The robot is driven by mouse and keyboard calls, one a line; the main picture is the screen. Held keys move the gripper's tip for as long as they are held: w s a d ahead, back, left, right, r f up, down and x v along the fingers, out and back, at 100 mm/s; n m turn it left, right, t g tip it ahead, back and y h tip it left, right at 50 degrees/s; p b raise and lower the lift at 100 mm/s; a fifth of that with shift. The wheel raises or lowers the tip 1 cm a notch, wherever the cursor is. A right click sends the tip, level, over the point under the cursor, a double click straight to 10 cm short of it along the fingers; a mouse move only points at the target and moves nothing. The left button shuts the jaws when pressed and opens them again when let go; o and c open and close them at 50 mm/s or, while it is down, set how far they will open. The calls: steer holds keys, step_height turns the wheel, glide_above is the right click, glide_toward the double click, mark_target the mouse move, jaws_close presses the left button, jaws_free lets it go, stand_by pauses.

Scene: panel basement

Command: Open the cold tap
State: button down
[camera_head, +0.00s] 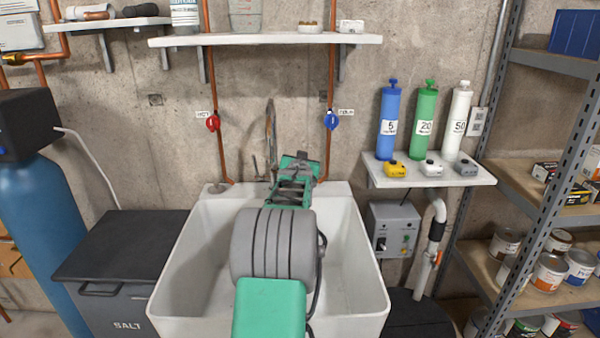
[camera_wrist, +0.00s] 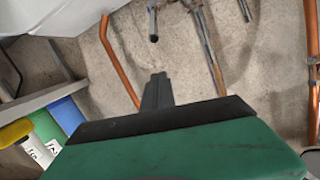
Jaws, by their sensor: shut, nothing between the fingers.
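The cold tap (camera_head: 332,121) has a blue handle on the right copper pipe, beside a small label reading COLD. My gripper (camera_head: 301,156) is in front of the wall, below and left of the blue handle, apart from it. In the wrist view, its fingers (camera_wrist: 157,88) are shut together with nothing between them. A copper pipe (camera_wrist: 117,62) runs behind the fingers there. I cannot make out the blue handle in the wrist view.
A red hot tap (camera_head: 213,122) is on the left pipe. The faucet (camera_head: 270,135) rises between the pipes, left of my gripper. A wall shelf (camera_head: 265,40) hangs above. A shelf (camera_head: 430,178) with filter cartridges is at right; the white sink (camera_head: 180,262) lies below.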

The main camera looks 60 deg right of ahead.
steer(key=b+v, duration=0.2)
steer(key=v, duration=1.6)
steer(key=w+a+f+n+t+y+p, duration=0.25)
steer(key=w+a+n+y+p, duration=0.3)
steer(key=w+a, duration=1)
steer(key=a+f+n+y+p, duration=0.1)
steer(key=a+y, duration=0.1)
steer(key=a, duration=0.6)
steer(key=a+f+n+y, duration=0.2)
steer(key=a+y, duration=0.1)
steer(key=a, duration=0.4)
steer(key=s+a+f+n+g+y+p, duration=0.1)
steer(key=s+a, duration=0.4)
steer(key=a, duration=0.7)
steer(key=s+a+f+n+g+y+p, duration=0.2)
steer(key=s+a+n+g, duration=0.3)
steer(key=a, duration=0.6)
steer(key=shift+a+f+n+y+p, duration=0.35)
steer(key=shift+n+y+p, duration=0.2)
steer(key=shift+p, duration=0.15)
